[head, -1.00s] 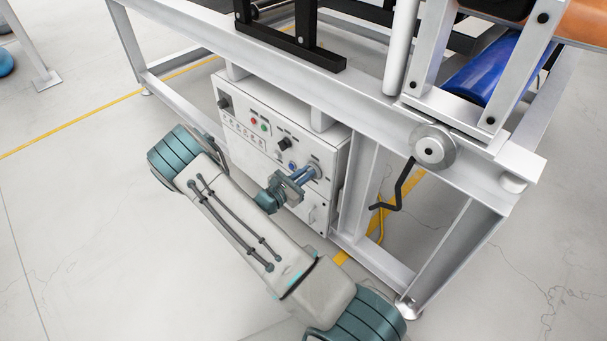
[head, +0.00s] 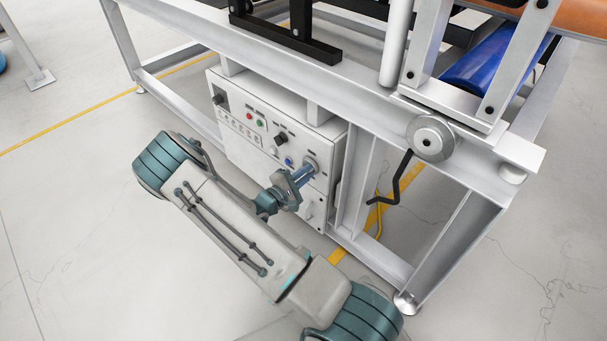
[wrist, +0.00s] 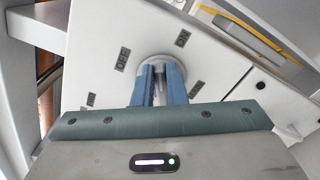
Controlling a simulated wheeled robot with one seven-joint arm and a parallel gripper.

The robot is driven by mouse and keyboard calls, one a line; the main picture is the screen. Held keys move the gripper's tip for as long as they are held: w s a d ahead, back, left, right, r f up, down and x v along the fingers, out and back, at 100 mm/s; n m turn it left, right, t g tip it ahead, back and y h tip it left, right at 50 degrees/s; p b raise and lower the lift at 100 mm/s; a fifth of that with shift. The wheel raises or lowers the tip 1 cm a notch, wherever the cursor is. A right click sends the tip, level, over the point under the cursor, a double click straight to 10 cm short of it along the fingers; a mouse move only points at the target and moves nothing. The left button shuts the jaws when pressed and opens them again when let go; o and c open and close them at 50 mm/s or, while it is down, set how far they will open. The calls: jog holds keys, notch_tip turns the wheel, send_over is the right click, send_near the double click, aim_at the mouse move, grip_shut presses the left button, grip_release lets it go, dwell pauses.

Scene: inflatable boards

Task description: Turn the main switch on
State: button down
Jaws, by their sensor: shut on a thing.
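The main switch (wrist: 157,68) is a round pale knob on the white control panel (wrist: 100,75). In the wrist view an OFF label (wrist: 122,60) lies to its left and an ON label (wrist: 182,38) to its upper right. My gripper (wrist: 161,75) has its two blue fingers shut on the knob's grip, which is mostly hidden between them. In the head view my gripper (head: 306,172) reaches the switch at the lower right of the panel face. The exact angle of the switch is hard to tell.
The panel also bears a blue button (head: 289,161), a black knob (head: 280,139), and red and green buttons (head: 255,120). It hangs under a grey steel frame (head: 330,85). A crank handle (head: 432,138) is at the right. The floor in front is open.

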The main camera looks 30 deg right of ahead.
jog(key=m+b, duration=0.1)
jog(key=m, duration=0.2)
jog(key=f+m+b, duration=0.1)
jog(key=m, duration=0.2)
jog(key=shift+s+f, duration=0.1)
jog(key=shift+s, duration=0.1)
dwell(0.4)
jog(key=c, duration=1.5)
grip_release()
jog(key=shift+o, duration=0.2)
jog(key=p+v, duration=0.3)
jog(key=v, duration=1)
jog(key=shift+a, duration=0.4)
jog(key=shift+s, duration=0.1)
